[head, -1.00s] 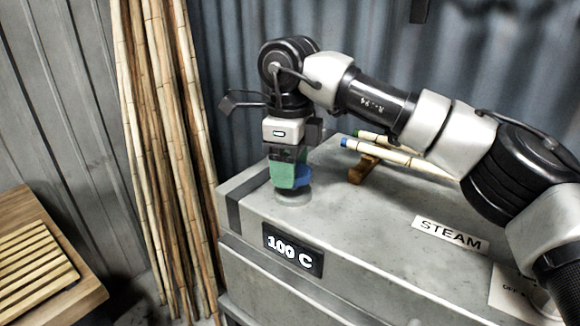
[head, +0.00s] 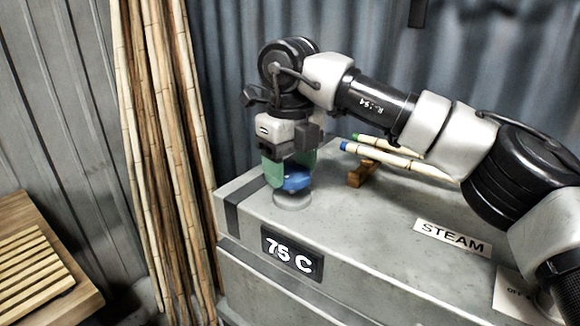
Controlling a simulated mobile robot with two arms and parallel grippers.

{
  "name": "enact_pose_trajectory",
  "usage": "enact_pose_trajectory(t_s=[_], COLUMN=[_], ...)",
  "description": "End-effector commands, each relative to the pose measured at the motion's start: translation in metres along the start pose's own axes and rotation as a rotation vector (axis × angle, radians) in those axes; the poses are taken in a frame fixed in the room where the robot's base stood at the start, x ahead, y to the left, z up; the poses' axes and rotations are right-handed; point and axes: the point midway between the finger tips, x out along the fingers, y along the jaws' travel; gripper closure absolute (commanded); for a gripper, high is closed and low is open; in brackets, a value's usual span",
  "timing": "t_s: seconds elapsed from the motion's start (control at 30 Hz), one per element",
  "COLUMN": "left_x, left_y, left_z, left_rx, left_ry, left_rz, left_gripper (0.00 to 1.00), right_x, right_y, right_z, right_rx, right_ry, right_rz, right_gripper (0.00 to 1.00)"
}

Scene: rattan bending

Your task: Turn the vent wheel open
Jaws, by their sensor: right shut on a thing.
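The blue vent wheel (head: 296,181) sits on a round grey base (head: 293,200) at the left end of the steam box top (head: 350,225). My right gripper (head: 289,175) points down over it, its green fingers shut on the wheel from both sides. The fingers hide part of the wheel. A dark display (head: 292,253) on the box front reads 75 C. My left gripper is not in view.
Two rods with a blue and a green tip (head: 390,156) rest on a wooden holder (head: 361,173) behind. A STEAM label (head: 453,237) lies on the box top. Bamboo poles (head: 165,120) lean at left, near a slatted wooden table (head: 40,270).

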Motion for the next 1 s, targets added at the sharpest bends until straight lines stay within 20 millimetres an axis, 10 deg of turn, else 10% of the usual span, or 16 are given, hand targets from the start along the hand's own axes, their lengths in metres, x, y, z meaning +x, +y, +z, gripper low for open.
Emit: enact_pose_trajectory(t_s=[0.37,0.4,0.53,1.0], left_x=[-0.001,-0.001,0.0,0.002], left_y=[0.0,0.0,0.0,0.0], left_z=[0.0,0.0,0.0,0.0], left_rx=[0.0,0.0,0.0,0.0], left_ry=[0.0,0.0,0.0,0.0], left_rz=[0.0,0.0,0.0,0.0], left_gripper=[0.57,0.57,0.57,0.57], right_x=[-0.004,-0.004,-0.003,-0.023], right_y=[-0.001,-0.001,-0.001,0.0], right_z=[0.0,0.0,0.0,0.0], right_rx=[0.005,0.005,0.004,0.004], right_ry=[-0.006,-0.006,-0.004,-0.005], right_rz=[-0.001,-0.001,-0.001,0.0], right_gripper=[0.65,0.35,0.16,0.16])
